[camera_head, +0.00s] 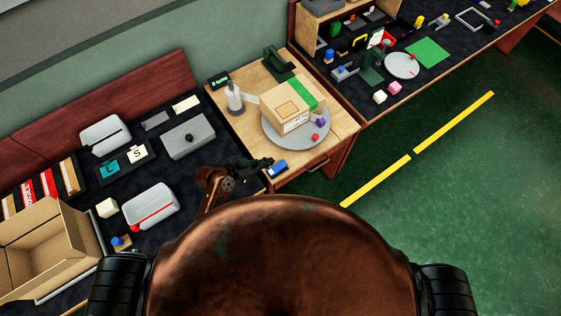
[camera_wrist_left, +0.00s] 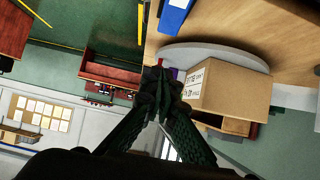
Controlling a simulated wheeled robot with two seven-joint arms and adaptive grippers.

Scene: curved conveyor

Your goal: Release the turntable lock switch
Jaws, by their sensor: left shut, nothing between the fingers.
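The round grey turntable (camera_head: 277,141) sits on the light wooden table and carries a cardboard box with a green strip (camera_head: 285,113). A small red part (camera_head: 315,137) and a purple part (camera_head: 320,122) show at its right edge; I cannot tell which, if either, is the lock switch. My left gripper (camera_head: 264,165) is shut and empty, near the table's front-left edge, beside a blue-and-white object (camera_head: 278,169). In the left wrist view the shut fingertips (camera_wrist_left: 160,78) overlap the turntable's rim (camera_wrist_left: 205,52) in the picture, beside the box (camera_wrist_left: 225,94). Contact cannot be judged.
A white dispenser (camera_head: 235,98) and a dark green device (camera_head: 278,64) stand behind the turntable. A dark bench at left holds a grey box (camera_head: 188,137), containers and an open carton (camera_head: 45,245). Another crowded bench runs to the upper right. The green floor at right is clear.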

